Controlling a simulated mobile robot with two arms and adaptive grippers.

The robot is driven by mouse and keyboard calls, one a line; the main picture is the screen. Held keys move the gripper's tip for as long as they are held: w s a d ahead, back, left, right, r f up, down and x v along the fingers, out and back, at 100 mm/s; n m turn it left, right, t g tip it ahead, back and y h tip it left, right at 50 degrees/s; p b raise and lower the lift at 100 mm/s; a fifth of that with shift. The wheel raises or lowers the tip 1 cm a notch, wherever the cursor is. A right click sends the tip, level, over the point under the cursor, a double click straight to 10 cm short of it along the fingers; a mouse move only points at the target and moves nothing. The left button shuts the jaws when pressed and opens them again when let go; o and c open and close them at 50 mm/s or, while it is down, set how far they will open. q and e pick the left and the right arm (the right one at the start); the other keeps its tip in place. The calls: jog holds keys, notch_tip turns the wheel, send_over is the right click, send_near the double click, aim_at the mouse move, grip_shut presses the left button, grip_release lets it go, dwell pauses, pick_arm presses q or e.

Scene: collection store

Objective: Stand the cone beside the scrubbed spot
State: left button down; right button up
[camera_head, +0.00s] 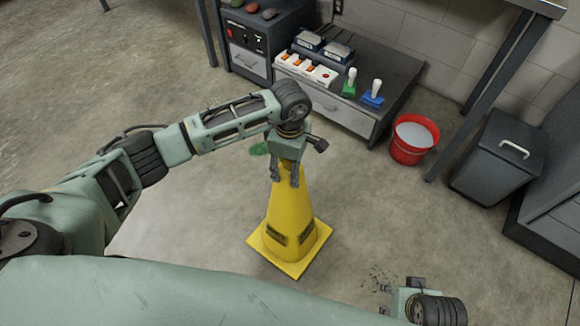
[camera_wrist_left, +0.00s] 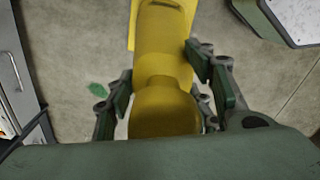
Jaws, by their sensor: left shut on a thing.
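The yellow cone (camera_head: 291,215) is upright, with its square base low over or on the floor; I cannot tell whether it touches. My left gripper (camera_head: 286,180) is shut on the cone's top from above. In the left wrist view the cone (camera_wrist_left: 165,65) runs between the fingers of the left gripper (camera_wrist_left: 165,105). A small green patch (camera_head: 258,149) lies on the floor behind the cone, left of the gripper, and also shows in the wrist view (camera_wrist_left: 98,90). I cannot tell which floor area is the scrubbed spot. My right gripper (camera_head: 398,288) is at the lower right, its fingers unclear.
Dark specks (camera_head: 380,274) lie on the floor near my right gripper. A red bucket (camera_head: 414,138) and a grey bin (camera_head: 497,157) stand at the right. Floor left of the cone is clear.

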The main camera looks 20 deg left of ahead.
pick_arm(q)
jog(key=shift+w+f, duration=0.1)
pick_arm(e)
jog(key=shift+r, duration=0.25)
pick_arm(q)
jog(key=c, duration=0.8)
grip_release()
jog(key=shift+c, duration=0.2)
jog(key=shift+f, duration=0.1)
pick_arm(e)
jog(key=shift+r, duration=0.1)
pick_arm(q)
notch_tip(320, 180, up, 12)
jog(key=shift+r+p, duration=0.1)
jog(key=shift+p, duration=0.75)
pick_arm(e)
notch_tip(320, 180, down, 6)
jog(key=shift+s, duration=0.4)
